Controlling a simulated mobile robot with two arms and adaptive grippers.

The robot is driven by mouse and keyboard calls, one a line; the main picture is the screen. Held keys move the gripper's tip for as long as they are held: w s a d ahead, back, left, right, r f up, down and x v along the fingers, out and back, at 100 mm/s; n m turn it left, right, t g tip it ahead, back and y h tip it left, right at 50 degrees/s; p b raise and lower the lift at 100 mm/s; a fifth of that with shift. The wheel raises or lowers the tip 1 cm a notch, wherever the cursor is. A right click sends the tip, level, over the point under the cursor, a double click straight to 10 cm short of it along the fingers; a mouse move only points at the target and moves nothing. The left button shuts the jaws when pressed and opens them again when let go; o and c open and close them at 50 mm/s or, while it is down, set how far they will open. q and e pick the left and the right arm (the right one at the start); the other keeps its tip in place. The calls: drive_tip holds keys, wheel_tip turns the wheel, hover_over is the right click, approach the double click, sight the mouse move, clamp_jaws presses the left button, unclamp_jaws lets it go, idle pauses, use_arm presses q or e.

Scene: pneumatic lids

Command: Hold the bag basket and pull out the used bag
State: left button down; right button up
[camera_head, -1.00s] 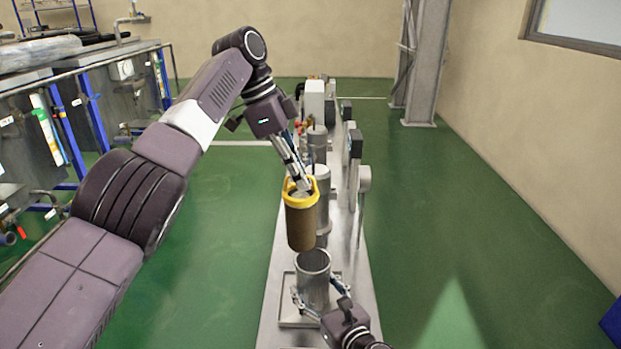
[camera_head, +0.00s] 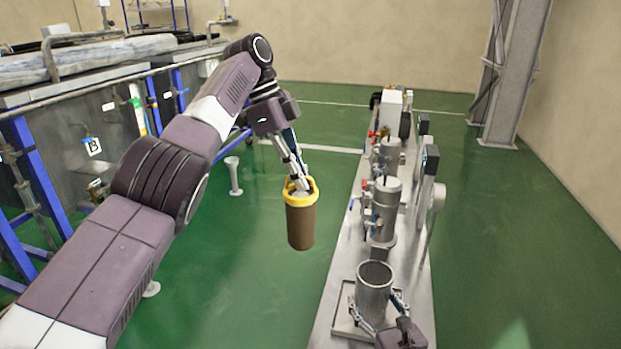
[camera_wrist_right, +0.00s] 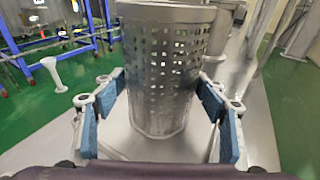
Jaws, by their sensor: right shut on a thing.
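The used bag (camera_head: 300,226) is a brown cylinder with a yellow ring at its top. It hangs upright in the head view, left of the bench and in front of the green floor. My left gripper (camera_head: 300,183) is at the yellow ring and appears shut on it; the fingertips are partly hidden inside the ring. The bag basket (camera_head: 374,293) is a grey open-topped metal cylinder on the bench. In the right wrist view the perforated basket (camera_wrist_right: 160,75) stands between the blue pads of my right gripper (camera_wrist_right: 161,98), which is shut on it.
The narrow metal bench (camera_head: 336,318) carries several metal housings (camera_head: 384,205) and valves behind the basket. Tanks with blue frames (camera_head: 30,175) stand at the left. A pillar (camera_head: 513,80) stands at the back right. Green floor is open on both sides of the bench.

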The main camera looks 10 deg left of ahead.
drive_tip(key=shift+s+f, duration=0.1)
drive_tip(key=shift+f, duration=0.25)
drive_tip(key=o, duration=1.2)
drive_tip(key=shift+c, duration=0.2)
drive_tip(key=shift+r, duration=0.2)
